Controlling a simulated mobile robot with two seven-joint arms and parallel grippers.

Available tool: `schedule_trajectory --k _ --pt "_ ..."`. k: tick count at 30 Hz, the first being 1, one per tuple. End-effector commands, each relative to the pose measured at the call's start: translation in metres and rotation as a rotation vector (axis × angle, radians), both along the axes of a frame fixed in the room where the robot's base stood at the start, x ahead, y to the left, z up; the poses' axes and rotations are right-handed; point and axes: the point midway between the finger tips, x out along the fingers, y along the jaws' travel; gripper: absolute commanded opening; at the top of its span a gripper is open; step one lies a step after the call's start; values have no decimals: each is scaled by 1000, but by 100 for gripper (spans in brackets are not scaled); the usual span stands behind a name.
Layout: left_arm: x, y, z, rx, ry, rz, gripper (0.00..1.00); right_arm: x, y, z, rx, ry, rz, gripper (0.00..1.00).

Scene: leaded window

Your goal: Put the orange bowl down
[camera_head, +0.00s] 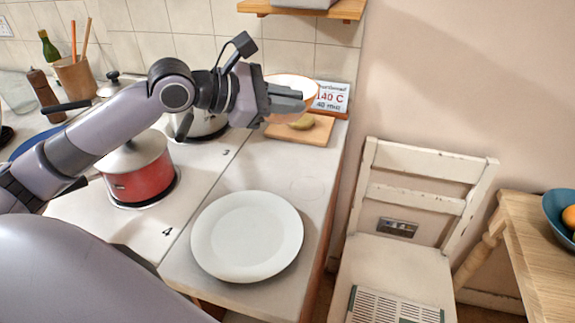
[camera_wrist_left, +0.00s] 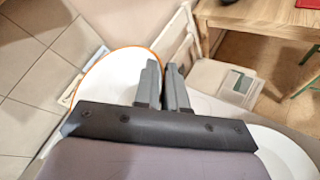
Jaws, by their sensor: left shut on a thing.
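The orange bowl (camera_head: 292,80), white inside with an orange rim, is held in the air at the far end of the counter. My left gripper (camera_head: 290,100) is shut on its near side and hides part of it. In the left wrist view the bowl (camera_wrist_left: 105,78) shows its white inside beyond the fingers (camera_wrist_left: 163,75). In the head view it appears over the wooden board (camera_head: 318,133); I cannot tell its exact height. My right gripper is not in view.
A white plate (camera_head: 247,236) lies on the counter's near part. Bare counter (camera_head: 305,180) lies between plate and board. A small sign (camera_head: 332,97) stands behind the board. A red pot (camera_head: 140,180) and a kettle (camera_head: 205,122) stand left. A white chair (camera_head: 395,262) stands right.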

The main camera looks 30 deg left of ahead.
Motion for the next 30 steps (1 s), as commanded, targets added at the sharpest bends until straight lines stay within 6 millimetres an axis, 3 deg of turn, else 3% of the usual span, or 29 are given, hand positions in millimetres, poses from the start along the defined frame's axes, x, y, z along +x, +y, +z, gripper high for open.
schedule_trajectory --k 3,9,24,30 --pt "0 1 -36 2 2 1 0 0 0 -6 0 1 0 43" --pt "0 1 -80 1 -2 1 0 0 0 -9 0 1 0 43" --pt "0 0 -137 0 -4 1 0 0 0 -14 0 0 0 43" --pt "1 0 -139 0 -6 1 0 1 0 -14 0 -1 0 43"
